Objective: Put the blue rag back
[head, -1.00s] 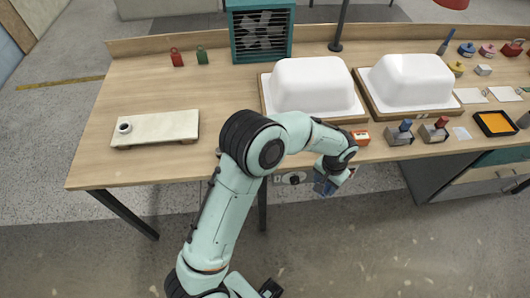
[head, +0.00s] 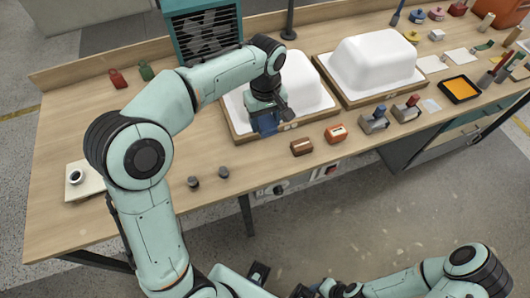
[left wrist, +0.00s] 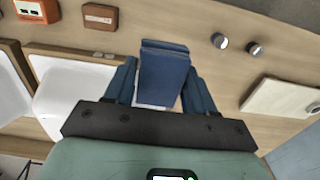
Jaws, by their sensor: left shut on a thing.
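The blue rag (left wrist: 163,75) is a folded dark blue piece between the fingers of my left gripper (left wrist: 160,82) in the left wrist view. In the head view my left gripper (head: 266,112) points down, with the rag (head: 265,124) below it. It is at the front left edge of the left white tub shell's wooden board (head: 246,131). I cannot tell whether the rag touches the board or the bench. My right gripper (head: 308,291) is low at the bottom edge, partly cut off, and its jaws are unclear.
The left tub shell (head: 305,88) and right tub shell (head: 375,60) stand behind. A brown box (head: 302,147) and an orange box (head: 336,134) stand near the front edge. Two dark knobs (head: 223,172) are to the left. A pale slab (head: 84,186) lies far left.

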